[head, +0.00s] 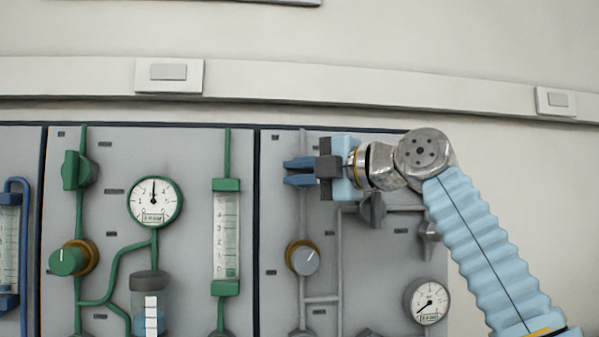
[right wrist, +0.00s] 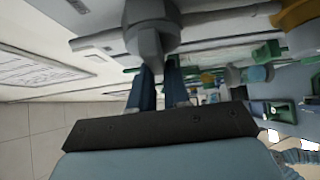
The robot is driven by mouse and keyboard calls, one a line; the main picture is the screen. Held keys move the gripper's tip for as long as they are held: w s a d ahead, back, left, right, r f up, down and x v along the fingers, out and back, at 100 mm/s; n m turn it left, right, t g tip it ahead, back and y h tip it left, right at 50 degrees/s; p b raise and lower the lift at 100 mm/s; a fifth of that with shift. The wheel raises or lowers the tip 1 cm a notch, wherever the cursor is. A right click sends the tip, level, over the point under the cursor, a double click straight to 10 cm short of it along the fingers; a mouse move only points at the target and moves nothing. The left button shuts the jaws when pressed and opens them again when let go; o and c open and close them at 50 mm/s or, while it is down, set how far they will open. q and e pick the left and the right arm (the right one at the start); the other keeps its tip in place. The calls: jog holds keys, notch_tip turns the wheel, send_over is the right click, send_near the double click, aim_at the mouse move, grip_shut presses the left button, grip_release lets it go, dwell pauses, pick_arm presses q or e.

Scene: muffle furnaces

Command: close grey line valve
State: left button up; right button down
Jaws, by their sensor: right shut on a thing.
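The grey line runs down the right-hand panel (head: 272,225) as a vertical grey pipe (head: 303,215). My right gripper (head: 288,172) is at the top of this pipe, with its blue fingers pointing left. In the head view the fingers and wrist cover the valve there. In the right wrist view a grey valve handle (right wrist: 152,28) stands at the fingertips, and my right gripper (right wrist: 160,75) is shut on it. How far the handle is turned cannot be told. My left gripper is not in view.
Below on the grey panel are a grey knob with a brass collar (head: 305,259), a pressure gauge (head: 427,301) and further grey valves (head: 372,210). The green line panel (head: 110,220) is to the left, with a green valve (head: 73,170), gauge (head: 154,202) and flow tube (head: 227,236).

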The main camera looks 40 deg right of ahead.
jog(key=shift+d, duration=0.15)
jog(key=c, duration=1.4)
grip_release()
jog(key=o, duration=0.3)
jog(key=shift+w+d, duration=0.1)
jog(key=shift+w, duration=0.05)
jog(key=shift+s+f, duration=0.1)
jog(key=shift+s, duration=0.25)
jog(key=b+v, duration=0.2)
jog(key=v, duration=1.1)
jog(key=shift+b, duration=0.4)
